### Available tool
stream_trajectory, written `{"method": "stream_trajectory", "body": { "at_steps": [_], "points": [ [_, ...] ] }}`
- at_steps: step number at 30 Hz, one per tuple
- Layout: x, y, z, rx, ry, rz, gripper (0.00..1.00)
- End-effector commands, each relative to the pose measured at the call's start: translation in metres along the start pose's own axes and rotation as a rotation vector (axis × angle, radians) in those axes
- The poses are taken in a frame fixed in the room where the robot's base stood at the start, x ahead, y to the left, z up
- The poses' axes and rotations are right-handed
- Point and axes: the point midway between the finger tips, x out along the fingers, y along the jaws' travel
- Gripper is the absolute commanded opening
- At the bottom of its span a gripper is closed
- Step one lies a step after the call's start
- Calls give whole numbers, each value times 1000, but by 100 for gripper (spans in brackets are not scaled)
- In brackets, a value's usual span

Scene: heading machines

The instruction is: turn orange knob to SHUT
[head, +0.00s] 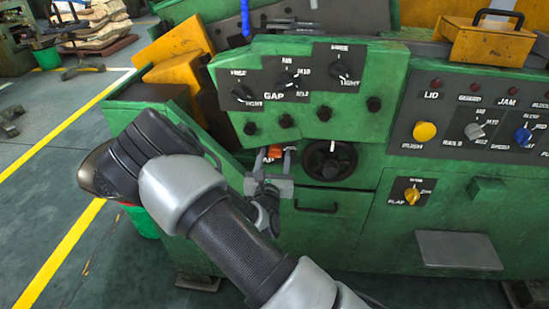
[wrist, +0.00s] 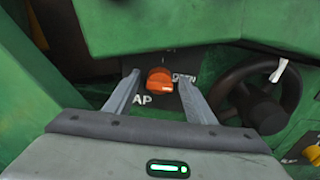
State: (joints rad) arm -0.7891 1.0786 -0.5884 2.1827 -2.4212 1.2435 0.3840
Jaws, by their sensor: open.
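The orange knob (wrist: 160,80) sits on a dark label plate on the green machine, between my fingers as seen in the wrist view. White lettering ending in "AP" shows at its lower left, and another partly hidden word shows at its right. In the head view the knob (head: 274,152) shows just beyond my gripper (head: 270,160). My gripper (wrist: 157,95) is open, with one finger on each side of the knob; I cannot tell whether either touches it. The knob's pointer direction is hard to make out.
A black handwheel (head: 330,160) stands close to the right of my gripper and also shows in the wrist view (wrist: 258,95). A sloped green panel with black knobs (head: 290,78) overhangs above. A yellow knob (head: 412,195) is at lower right. Open floor lies left.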

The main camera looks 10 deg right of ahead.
Motion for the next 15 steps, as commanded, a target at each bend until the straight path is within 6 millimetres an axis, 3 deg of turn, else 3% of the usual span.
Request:
{"method": "stream_trajectory", "body": {
  "at_steps": [8,15],
  "points": [
    [1,0,0,0,0,0,48],
    [1,0,0,0,0,0,9]
  ]
}}
